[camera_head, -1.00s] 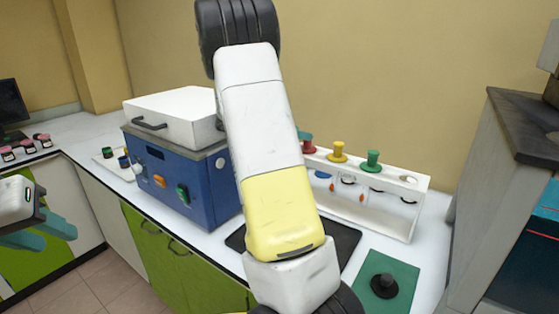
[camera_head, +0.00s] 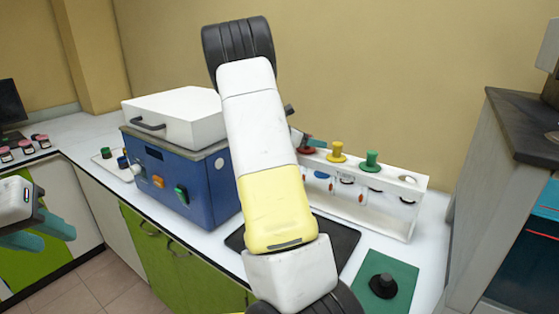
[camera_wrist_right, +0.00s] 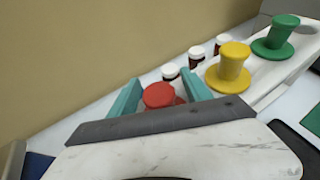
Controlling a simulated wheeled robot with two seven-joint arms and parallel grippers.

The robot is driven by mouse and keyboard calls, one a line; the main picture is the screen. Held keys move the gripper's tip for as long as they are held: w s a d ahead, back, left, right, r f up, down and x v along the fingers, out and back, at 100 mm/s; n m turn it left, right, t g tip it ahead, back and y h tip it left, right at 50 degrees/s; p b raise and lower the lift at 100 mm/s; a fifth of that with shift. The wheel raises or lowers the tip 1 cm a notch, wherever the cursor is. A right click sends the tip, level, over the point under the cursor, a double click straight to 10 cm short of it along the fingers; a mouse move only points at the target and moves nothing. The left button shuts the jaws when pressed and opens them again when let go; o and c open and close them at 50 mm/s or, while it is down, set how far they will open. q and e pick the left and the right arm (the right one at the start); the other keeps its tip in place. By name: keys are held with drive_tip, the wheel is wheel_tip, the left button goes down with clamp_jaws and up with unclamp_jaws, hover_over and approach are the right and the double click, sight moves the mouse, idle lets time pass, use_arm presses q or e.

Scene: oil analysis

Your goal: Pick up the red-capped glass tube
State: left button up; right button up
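The red-capped glass tube stands in the white rack. Its red cap (camera_head: 306,150) shows just right of my arm in the head view, and the tube below it is hidden. In the right wrist view the red cap (camera_wrist_right: 159,96) lies between the two teal fingers of my right gripper (camera_wrist_right: 162,90). These fingers are apart, one on each side of the cap; I cannot tell whether they touch it. In the head view my arm hides most of the right gripper. My left gripper (camera_head: 58,237) is open and empty at the far left.
The white rack (camera_head: 404,227) also holds a yellow-capped tube (camera_head: 338,152) and a green-capped tube (camera_head: 371,161) to the right. Several small white-capped bottles (camera_wrist_right: 196,53) stand behind. A blue machine (camera_head: 185,190) stands left of my arm. A green mat (camera_head: 403,292) lies in front.

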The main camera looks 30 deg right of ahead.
clamp_jaws()
idle(1.3)
